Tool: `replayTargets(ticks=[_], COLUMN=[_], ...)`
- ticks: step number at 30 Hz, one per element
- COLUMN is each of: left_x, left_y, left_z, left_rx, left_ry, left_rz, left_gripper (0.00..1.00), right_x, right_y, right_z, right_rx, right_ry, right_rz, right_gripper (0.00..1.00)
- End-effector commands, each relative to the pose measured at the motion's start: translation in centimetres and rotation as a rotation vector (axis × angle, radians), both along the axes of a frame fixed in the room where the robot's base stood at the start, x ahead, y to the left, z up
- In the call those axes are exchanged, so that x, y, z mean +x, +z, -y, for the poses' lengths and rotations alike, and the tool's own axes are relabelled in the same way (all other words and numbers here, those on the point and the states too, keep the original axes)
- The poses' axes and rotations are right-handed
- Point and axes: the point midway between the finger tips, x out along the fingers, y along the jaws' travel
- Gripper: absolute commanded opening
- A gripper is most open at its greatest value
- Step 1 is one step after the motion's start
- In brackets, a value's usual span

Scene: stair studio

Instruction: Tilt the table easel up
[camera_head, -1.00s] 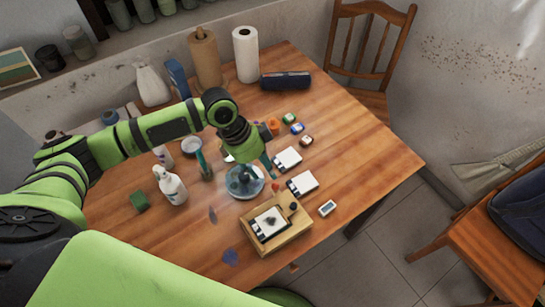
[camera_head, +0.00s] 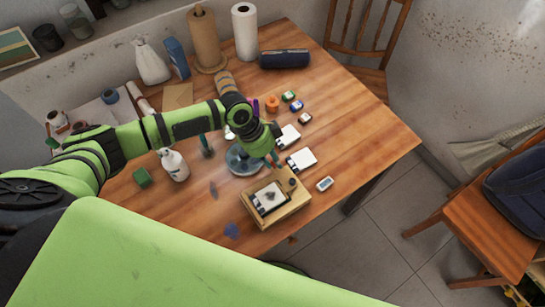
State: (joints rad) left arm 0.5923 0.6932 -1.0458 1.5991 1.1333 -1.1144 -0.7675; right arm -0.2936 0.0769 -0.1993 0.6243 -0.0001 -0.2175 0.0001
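The table easel (camera_head: 292,208) is a low wooden box-like stand near the table's front edge. It lies almost flat, with a white sheet bearing a dark picture (camera_head: 269,198) on its top and a small dark round item at its upper right. My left gripper (camera_head: 278,161) hangs just beyond the easel, pointing down, a little above the table. It is small and partly hidden by my wrist, so its finger opening cannot be made out. It appears apart from the easel. My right gripper is out of view.
A glass bowl (camera_head: 240,166) stands beside the easel, partly under my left wrist. White cards (camera_head: 302,159) and a small white block (camera_head: 324,184) lie to its right. A white bottle (camera_head: 174,166) stands left. The right side of the table (camera_head: 375,140) is clear.

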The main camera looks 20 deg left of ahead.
Motion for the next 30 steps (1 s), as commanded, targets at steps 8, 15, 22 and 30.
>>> replayTargets(ticks=[8, 15, 22, 30], left_x=[0.0, -0.1, -0.4, -1.1], left_y=[0.1, 0.6, 1.7, 2.9], left_z=[0.0, -0.1, -0.3, -1.0], left_rx=[-0.004, -0.031, -0.087, -0.169], left_ry=[0.0, 0.001, 0.002, 0.001], left_rz=[0.004, 0.037, 0.11, 0.218], left_gripper=[0.0, 0.0, 0.0, 0.0], right_x=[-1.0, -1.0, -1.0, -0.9], right_y=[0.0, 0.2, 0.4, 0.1], right_z=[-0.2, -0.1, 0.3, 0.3], right_rx=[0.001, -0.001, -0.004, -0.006], right_ry=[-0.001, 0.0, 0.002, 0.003], right_rz=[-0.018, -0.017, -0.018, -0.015], right_gripper=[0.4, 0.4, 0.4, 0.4])
